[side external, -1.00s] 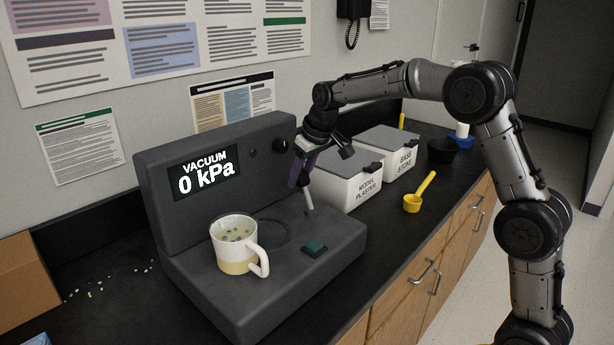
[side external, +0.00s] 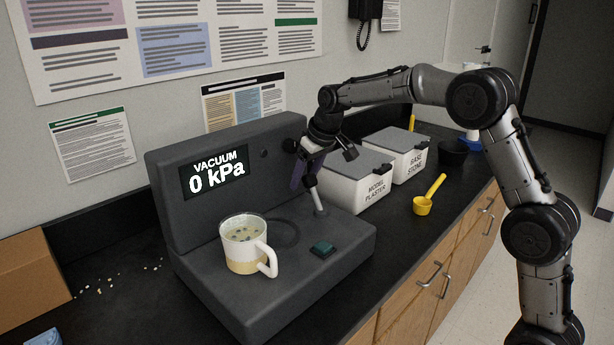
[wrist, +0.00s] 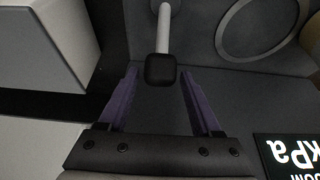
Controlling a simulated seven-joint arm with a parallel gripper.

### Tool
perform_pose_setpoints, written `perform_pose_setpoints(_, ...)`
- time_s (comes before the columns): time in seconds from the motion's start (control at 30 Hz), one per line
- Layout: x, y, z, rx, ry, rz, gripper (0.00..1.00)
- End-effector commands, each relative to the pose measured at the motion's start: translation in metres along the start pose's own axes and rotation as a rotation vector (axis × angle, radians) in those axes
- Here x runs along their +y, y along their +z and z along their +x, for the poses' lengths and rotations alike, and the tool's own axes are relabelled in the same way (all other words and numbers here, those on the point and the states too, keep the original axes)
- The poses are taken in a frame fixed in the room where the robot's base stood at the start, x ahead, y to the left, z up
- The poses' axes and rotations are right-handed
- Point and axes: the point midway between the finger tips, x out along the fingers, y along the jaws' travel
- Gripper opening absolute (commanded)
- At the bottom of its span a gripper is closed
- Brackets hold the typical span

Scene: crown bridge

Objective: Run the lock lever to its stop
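The lock lever is a pale grey rod (side external: 318,199) with a black knob, rising from the right of the dark grey vacuum unit's deck (side external: 290,280). In the wrist view the knob (wrist: 160,70) lies between my fingertips, with a gap on each side. My gripper (wrist: 160,76) has purple fingers that stand apart; it is open. The unit's display (side external: 215,172) reads VACUUM 0 kPa.
A cream mug (side external: 245,244) and a green button (side external: 322,248) are on the deck. White bins for model plaster (side external: 357,190) and base stone (side external: 408,163) stand behind my gripper. A yellow scoop (side external: 424,205) lies to the right. A cardboard box (side external: 30,275) is at left.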

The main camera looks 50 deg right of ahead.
Motion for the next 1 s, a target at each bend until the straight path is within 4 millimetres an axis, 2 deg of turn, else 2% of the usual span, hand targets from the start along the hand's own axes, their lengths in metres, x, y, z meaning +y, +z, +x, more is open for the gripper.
perform_pose_setpoints(0.3, 0.001, 0.002, -0.001, -0.003, 0.001, 0.000, 0.72)
perform_pose_setpoints(0.47, 0.001, 0.001, -0.014, -0.002, 0.002, 0.000, 0.72)
perform_pose_setpoints(0.9, 0.001, 0.000, -0.103, 0.002, 0.002, 0.000, 0.72)
perform_pose_setpoints(1.0, 0.001, 0.000, -0.119, 0.000, 0.002, 0.000, 0.72)
